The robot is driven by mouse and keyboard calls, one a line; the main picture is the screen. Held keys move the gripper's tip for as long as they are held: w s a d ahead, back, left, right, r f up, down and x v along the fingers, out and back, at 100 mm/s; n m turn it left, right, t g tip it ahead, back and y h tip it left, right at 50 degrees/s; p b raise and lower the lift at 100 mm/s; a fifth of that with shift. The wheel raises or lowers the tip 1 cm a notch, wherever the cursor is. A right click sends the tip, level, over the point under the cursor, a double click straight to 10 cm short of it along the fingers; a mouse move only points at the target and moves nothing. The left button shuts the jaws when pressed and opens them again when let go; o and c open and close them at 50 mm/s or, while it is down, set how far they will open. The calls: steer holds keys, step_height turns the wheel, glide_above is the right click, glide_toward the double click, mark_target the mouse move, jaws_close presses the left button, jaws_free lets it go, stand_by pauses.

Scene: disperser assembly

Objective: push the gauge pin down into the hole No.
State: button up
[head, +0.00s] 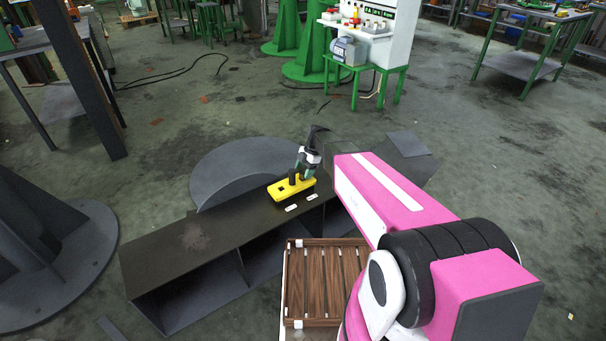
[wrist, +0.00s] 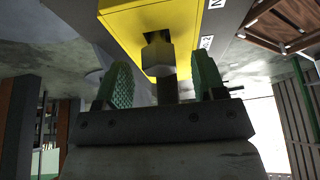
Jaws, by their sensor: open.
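The yellow block (head: 283,191) lies on top of the dark bench and also shows at the top of the wrist view (wrist: 125,25). A dark upright piece, seemingly the gauge pin (head: 293,177), stands at the block. In the wrist view the grey pin (wrist: 158,58) shows between my two green fingers, in front of a dark opening in the block. A gap shows on each side of the pin. How deep it sits cannot be told. My gripper (head: 307,170) is open just above the block; its fingers also show in the wrist view (wrist: 165,82).
The dark bench (head: 195,238) has open compartments below. Two white labels (head: 291,208) lie in front of the block; their text is not fully readable. A brown slatted crate (head: 308,324) stands nearer me. A grey round plate (head: 225,166) is behind the bench.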

steer(key=v, duration=0.9)
steer(key=s+d+r+m+t+h, duration=0.1)
steer(key=s+d+m+h, duration=0.1)
steer(key=s+d+m, duration=0.5)
steer(key=s+d+r+m+t+h, duration=0.1)
steer(key=s+d+m, duration=0.7)
steer(key=s+m, duration=0.6)
steer(key=m, duration=0.3)
steer(key=shift+d+m+t+h, duration=0.25)
steer(key=shift+m+t+h, duration=0.05)
steer(key=shift+m+h, duration=0.1)
